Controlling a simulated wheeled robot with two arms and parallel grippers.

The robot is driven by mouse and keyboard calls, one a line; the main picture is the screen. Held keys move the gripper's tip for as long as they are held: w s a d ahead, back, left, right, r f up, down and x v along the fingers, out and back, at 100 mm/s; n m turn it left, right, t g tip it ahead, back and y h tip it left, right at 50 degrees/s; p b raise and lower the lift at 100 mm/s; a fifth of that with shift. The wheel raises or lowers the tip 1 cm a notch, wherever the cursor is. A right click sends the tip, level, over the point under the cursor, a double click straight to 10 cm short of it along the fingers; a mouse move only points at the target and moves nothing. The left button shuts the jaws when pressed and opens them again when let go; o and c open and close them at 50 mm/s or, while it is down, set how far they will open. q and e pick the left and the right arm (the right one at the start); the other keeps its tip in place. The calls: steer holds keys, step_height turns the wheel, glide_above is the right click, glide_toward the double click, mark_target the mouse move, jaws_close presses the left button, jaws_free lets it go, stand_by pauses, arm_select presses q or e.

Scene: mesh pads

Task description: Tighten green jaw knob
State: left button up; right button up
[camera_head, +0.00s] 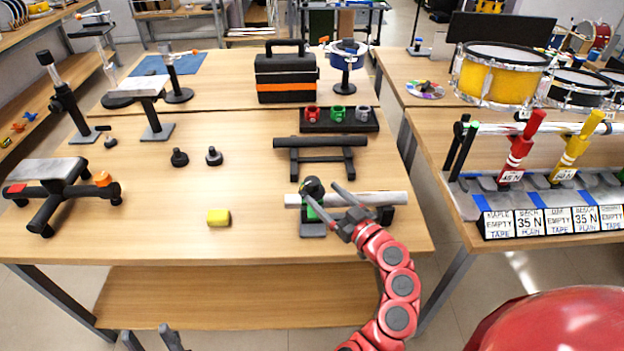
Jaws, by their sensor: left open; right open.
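A clamp with a green jaw (311,211) stands on a small grey base near the table's front right. A black knob (312,186) shows at its top. A pale tube (365,198) lies level at the clamp, running to the right. My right gripper (323,195) is open, with its two fingers pointing left at the clamp. One finger overlaps the green jaw in the picture; I cannot tell whether it touches. The other finger is above the tube, close to the knob's right. My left gripper (150,338) is open and empty, low at the bottom edge in front of the table.
A black tray (368,126) holds red, green and grey clamps behind a black stand (321,150). Drums (495,80) stand on the right table.

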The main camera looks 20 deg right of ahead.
mark_target(317, 188)
steer(key=p+x, duration=0.1)
steer(key=x, duration=0.5)
steer(key=shift+c, duration=0.2)
jaws_close()
